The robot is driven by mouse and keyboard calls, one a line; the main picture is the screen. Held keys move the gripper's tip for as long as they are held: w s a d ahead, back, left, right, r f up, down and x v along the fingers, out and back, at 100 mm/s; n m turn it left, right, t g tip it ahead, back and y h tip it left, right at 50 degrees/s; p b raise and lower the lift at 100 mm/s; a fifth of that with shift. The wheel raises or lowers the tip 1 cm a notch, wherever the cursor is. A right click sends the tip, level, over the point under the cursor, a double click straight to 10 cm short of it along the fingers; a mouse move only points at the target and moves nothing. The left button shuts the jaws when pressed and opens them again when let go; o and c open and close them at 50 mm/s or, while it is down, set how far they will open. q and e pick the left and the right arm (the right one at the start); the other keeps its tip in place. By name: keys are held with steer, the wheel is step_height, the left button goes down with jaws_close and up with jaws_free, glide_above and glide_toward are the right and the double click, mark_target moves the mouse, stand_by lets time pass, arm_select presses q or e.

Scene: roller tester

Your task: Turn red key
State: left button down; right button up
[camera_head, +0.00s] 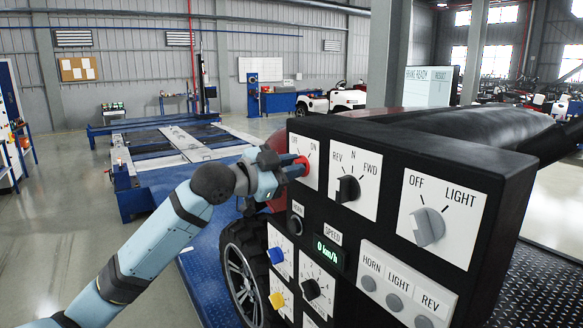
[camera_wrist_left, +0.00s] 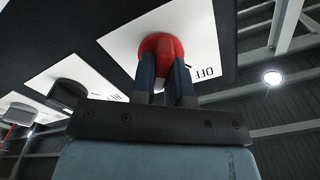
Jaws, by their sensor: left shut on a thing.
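The red key (camera_head: 303,165) sits on a white plate at the upper left of the black control panel (camera_head: 478,142). The plate's ON mark shows in the head view, and an OFF mark shows in the left wrist view. My left gripper (camera_head: 296,168) reaches in from the left and is shut on the red key. In the left wrist view the red key (camera_wrist_left: 163,50) is between the two dark fingers of my left gripper (camera_wrist_left: 164,72). The fingers hide part of the key, so its exact angle is hard to tell. My right gripper is not in view.
Beside the key are a black REV/N/FWD knob (camera_head: 347,189) and a grey OFF/LIGHT knob (camera_head: 428,227). Below are blue (camera_head: 276,255) and yellow (camera_head: 277,300) knobs, a speed display (camera_head: 328,253) reading 0 km/h and several grey buttons.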

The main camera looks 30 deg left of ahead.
arm_select(q)
steer(key=c, duration=1.1)
jaws_free()
steer(key=shift+s, duration=0.1)
steer(key=shift+b+v, duration=2.1)
steer(key=shift+v, duration=4.75)
